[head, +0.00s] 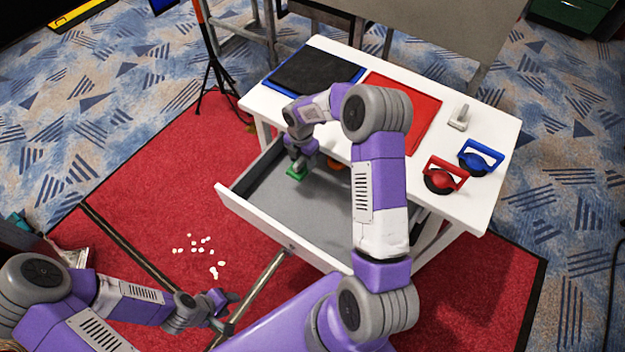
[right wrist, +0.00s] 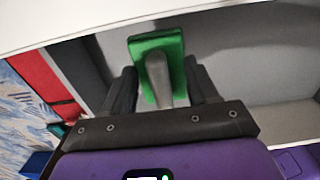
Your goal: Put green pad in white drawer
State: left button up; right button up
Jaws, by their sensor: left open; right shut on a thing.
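The green pad (head: 296,174) is small and has a grey handle; in the right wrist view the green pad (right wrist: 172,45) sits between my fingers. My right gripper (head: 299,164) is shut on its handle and holds it over the interior of the white drawer (head: 270,231), near the table side. The drawer is pulled out and its grey floor shows. I cannot tell whether the pad touches the floor. My left gripper (head: 228,308) is open and empty, low at the lower left, outside the drawer.
The white table (head: 330,140) bears a black mat with blue edge (head: 318,70), a red mat (head: 425,105), a pale grey tool (head: 460,117), and red (head: 444,175) and blue (head: 481,157) handled cups. White bits (head: 203,245) lie on the red carpet.

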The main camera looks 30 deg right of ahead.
aim_at(302, 158)
notch_tip(302, 158, down, 7)
jog(key=shift+f+b, duration=0.1)
jog(key=shift+b, duration=0.85)
jog(key=shift+f, duration=0.2)
jog(key=o, duration=1.1)
jog(key=shift+r, duration=0.15)
notch_tip(302, 158, up, 12)
jog(key=p, duration=0.3)
jog(key=shift+r+p, duration=0.15)
jog(key=shift+p, duration=0.15)
